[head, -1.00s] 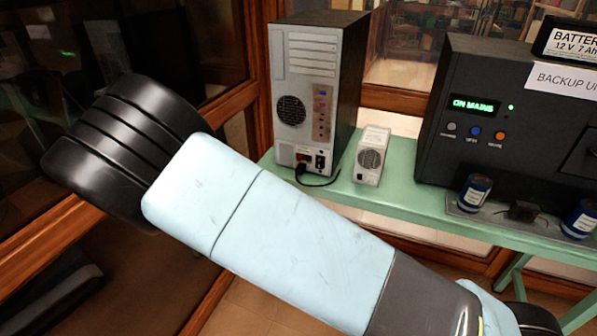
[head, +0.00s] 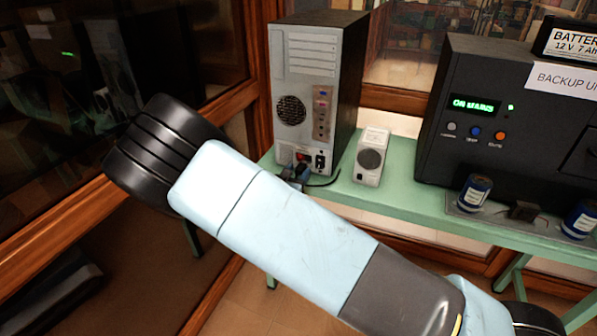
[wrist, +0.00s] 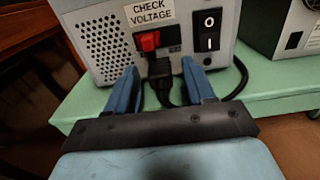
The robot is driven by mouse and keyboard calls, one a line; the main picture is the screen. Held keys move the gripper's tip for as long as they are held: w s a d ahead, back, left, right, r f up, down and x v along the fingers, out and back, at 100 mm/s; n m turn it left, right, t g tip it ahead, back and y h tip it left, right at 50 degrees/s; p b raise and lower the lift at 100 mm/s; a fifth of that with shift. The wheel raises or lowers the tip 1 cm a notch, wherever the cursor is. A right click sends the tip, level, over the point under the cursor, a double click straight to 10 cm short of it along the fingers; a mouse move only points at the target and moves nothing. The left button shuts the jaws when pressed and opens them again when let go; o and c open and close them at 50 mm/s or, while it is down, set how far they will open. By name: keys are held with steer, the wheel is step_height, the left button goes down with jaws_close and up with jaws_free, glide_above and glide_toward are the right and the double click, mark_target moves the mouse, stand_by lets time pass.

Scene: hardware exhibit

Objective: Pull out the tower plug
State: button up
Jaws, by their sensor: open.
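The grey-black tower (head: 300,90) stands on the green bench with its back panel facing me. In the wrist view its black plug (wrist: 160,70) sits in the socket low on the panel. My gripper (wrist: 160,74) is open, with one blue finger on each side of the plug. I cannot tell whether either finger touches it. The black cable (wrist: 240,78) runs down from the plug and curves to the right. In the head view my gripper (head: 297,176) is small and partly hidden by my arm, and it covers the plug.
A red slider (wrist: 148,41) is just above the plug, under a "CHECK VOLTAGE" label (wrist: 150,13). A black rocker switch (wrist: 208,30) is to the right. A small white power unit (head: 370,157) and the backup unit (head: 480,150) stand farther right on the bench (head: 405,200).

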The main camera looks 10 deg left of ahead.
steer(key=shift+w+d, duration=0.15)
steer(key=shift+w, duration=0.45)
steer(key=shift+c, duration=0.4)
jaws_close()
